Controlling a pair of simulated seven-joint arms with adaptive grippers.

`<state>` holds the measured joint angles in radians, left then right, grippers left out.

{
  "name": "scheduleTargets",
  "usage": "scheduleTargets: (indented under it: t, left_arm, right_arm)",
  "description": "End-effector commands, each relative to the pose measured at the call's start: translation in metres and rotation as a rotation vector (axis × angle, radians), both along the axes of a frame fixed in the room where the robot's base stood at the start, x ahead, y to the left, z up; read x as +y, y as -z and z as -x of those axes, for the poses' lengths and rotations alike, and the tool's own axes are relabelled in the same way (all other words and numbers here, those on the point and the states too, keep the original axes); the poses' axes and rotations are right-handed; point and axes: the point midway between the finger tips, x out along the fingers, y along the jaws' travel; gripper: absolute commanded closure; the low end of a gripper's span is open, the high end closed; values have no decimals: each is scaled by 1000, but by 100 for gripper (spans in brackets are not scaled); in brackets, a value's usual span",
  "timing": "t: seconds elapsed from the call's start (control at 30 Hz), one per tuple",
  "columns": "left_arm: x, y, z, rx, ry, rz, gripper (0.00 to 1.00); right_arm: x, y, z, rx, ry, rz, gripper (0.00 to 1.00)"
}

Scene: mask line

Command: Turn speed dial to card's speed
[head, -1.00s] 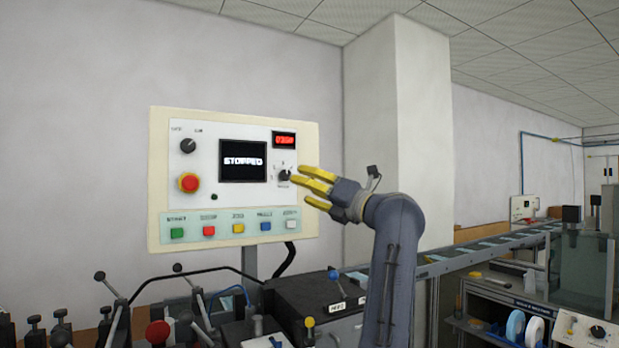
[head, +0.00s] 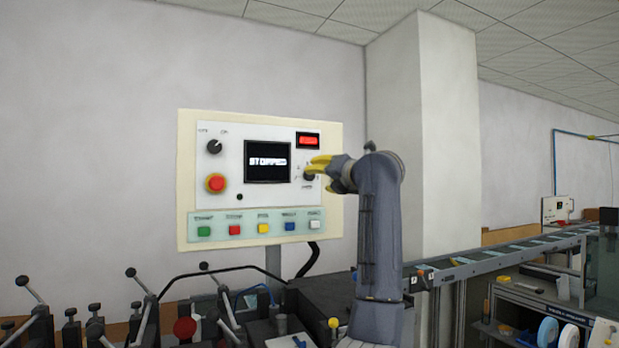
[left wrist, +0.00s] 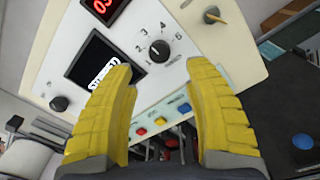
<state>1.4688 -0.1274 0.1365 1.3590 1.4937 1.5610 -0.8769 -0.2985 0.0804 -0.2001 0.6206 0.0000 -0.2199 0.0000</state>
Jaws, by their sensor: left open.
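The speed dial (head: 309,176) is a small black knob on the right side of the cream control panel (head: 186,150). In the left wrist view the dial (left wrist: 159,50) has a ring of numbers around it; I cannot clearly tell where it points. My left gripper (head: 320,166) has yellow fingers and is at the panel's right side, close to the dial. In the left wrist view its fingers (left wrist: 162,75) are spread and empty, with the dial seen between and beyond their tips. No contact is clear. I see no speed card. My right gripper is not in view.
A screen (head: 268,162) reads STOPPED, with a red number display (head: 308,141) above right, too blurred to read fully. A red stop button (head: 215,184), another black knob (head: 214,147) and a row of coloured buttons surround it. Levers (head: 140,280) stand below; a conveyor (head: 490,258) runs right.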

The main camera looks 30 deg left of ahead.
Motion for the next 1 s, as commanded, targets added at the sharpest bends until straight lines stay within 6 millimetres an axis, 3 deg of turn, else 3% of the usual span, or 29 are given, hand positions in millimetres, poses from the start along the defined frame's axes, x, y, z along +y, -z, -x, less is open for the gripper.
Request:
scheduleTargets:
  t: [0.2, 0.5, 1.0]
  left_arm:
    - [34, -1, -20, 1, -3, 0, 48]
    - [63, -1, -38, -1, -2, -1, 48]
    - [73, 0, -45, -1, -1, 0, 48]
  right_arm:
    - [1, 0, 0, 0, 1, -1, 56]
    - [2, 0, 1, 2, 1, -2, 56]
    - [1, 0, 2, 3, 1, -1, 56]
